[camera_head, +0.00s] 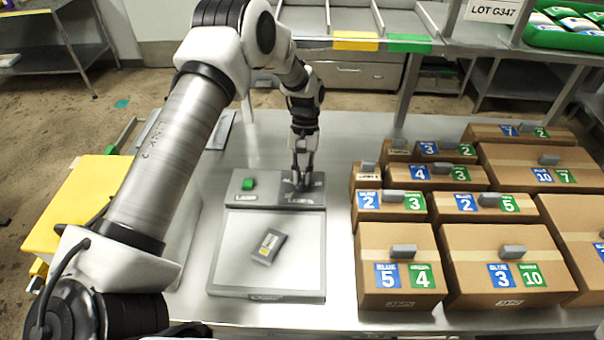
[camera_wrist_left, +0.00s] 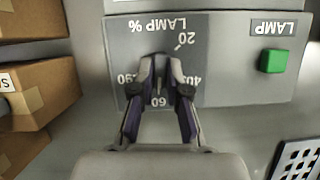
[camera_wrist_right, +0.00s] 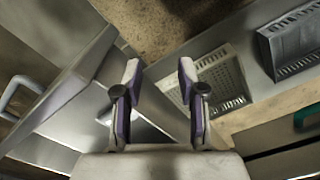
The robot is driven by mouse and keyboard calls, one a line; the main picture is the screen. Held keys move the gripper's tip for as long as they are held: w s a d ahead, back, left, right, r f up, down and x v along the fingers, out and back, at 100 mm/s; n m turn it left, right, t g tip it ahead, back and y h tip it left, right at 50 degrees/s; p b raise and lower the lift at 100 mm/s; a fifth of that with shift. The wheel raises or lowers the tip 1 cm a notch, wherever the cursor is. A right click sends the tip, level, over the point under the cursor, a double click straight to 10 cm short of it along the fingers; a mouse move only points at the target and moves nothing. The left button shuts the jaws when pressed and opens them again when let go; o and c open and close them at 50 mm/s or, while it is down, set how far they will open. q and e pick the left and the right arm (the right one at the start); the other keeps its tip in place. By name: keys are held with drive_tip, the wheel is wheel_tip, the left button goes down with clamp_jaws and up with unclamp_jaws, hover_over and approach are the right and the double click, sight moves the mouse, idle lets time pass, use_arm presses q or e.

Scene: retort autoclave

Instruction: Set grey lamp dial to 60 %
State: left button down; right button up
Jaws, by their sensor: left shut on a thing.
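The grey control panel (camera_head: 240,188) stands at the back edge of the light box on the table. A green button (camera_head: 248,184) sits on the panel beside the dial. My right gripper (camera_wrist_right: 158,75) is open and empty.
The light box (camera_head: 225,255) in front of the panel carries a small grey labelled packet (camera_head: 269,246). Labelled cardboard boxes (camera_head: 397,245) fill the table's right side. A shelf edge (camera_head: 355,42) runs behind.

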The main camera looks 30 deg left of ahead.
use_arm(q)
drive_tip(key=shift+s+f, duration=0.1)
drive_tip(key=shift+f, duration=0.05)
drive_tip(key=c, duration=1.2)
unclamp_jaws()
drive_tip(key=shift+o, duration=0.2)
